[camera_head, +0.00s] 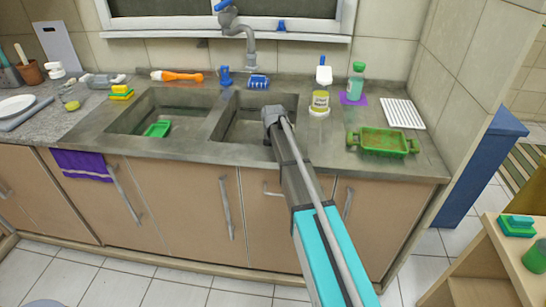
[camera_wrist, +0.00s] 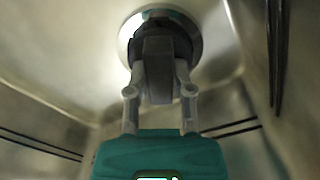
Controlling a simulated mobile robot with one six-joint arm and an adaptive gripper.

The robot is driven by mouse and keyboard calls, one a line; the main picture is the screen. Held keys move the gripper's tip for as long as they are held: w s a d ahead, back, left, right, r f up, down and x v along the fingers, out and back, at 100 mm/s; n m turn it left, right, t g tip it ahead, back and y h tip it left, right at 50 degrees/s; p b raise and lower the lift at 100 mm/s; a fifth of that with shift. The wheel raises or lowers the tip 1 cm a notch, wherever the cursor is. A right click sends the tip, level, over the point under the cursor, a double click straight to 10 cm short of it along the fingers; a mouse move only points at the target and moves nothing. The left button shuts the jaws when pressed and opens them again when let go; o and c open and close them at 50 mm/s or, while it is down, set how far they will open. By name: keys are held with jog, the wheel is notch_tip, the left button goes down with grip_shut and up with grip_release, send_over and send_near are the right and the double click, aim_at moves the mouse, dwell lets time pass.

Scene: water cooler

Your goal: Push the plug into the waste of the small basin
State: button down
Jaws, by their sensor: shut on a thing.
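My gripper (camera_wrist: 159,78) points down inside a metal basin in the wrist view. Its two fingers are shut on the upright grey grip of a dark round plug (camera_wrist: 178,35). The plug is over the waste (camera_wrist: 196,48), whose bright metal ring shows around it. I cannot tell how deep the plug sits in the waste. In the head view my arm reaches into the right basin (camera_head: 238,122); the fingers, plug and waste are hidden there by the wrist and basin wall.
The left basin holds a green tray (camera_head: 158,129). A grey tap (camera_head: 243,35) stands behind the basins. A yellow-labelled jar (camera_head: 320,102), a green bottle (camera_head: 356,82) and a green dish (camera_head: 383,142) are on the counter to the right. Basin walls stand close around my gripper.

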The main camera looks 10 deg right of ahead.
jog(key=shift+f+b, duration=0.65)
jog(key=shift+f, duration=0.05)
jog(key=shift+c, duration=2.1)
grip_release()
jog(key=shift+r, duration=0.1)
jog(key=o, duration=0.4)
jog(key=shift+r, duration=0.15)
notch_tip(320, 180, up, 10)
jog(key=p, duration=1)
jog(key=shift+p, duration=0.3)
notch_tip(320, 180, up, 10)
jog(key=p, duration=0.9)
jog(key=shift+p, duration=0.3)
